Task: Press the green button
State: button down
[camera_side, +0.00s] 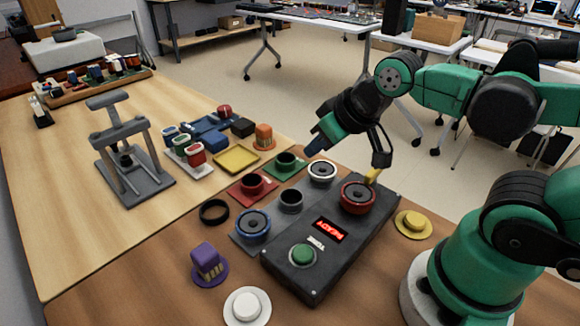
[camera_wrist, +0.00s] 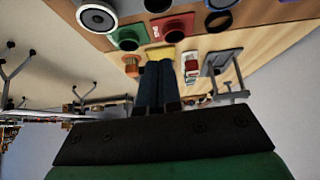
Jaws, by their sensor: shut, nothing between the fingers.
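The green button (camera_side: 302,254) is a round cap on the front of a dark grey box (camera_side: 325,275), beside a label reading TONE. Nothing touches the button in the side view, and it is not visible in the wrist view. My gripper (camera_side: 314,148) is up and behind the button, above the back of the table near the green square holder (camera_side: 286,162). Its dark blue fingers (camera_wrist: 158,66) are together and empty in the wrist view.
The box carries a lit READY display (camera_side: 329,230) and a red-rimmed speaker (camera_side: 357,197). A blue-rimmed speaker (camera_side: 253,225) and a white-rimmed speaker (camera_side: 322,171) stand nearby. A white knob (camera_side: 247,305), purple block (camera_side: 207,262) and yellow knob (camera_side: 413,223) surround the box.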

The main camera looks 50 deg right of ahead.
dwell(0.3)
jog(key=r+n+h, duration=0.2)
jog(key=n+h, duration=0.1)
jog(key=n, duration=0.2)
send_over(306, 254)
jog(key=shift+f, duration=0.25)
jog(key=shift+f, duration=4.4)
jog(key=shift+f, duration=0.15)
jog(key=shift+f, duration=0.3)
jog(key=shift+r, duration=0.1)
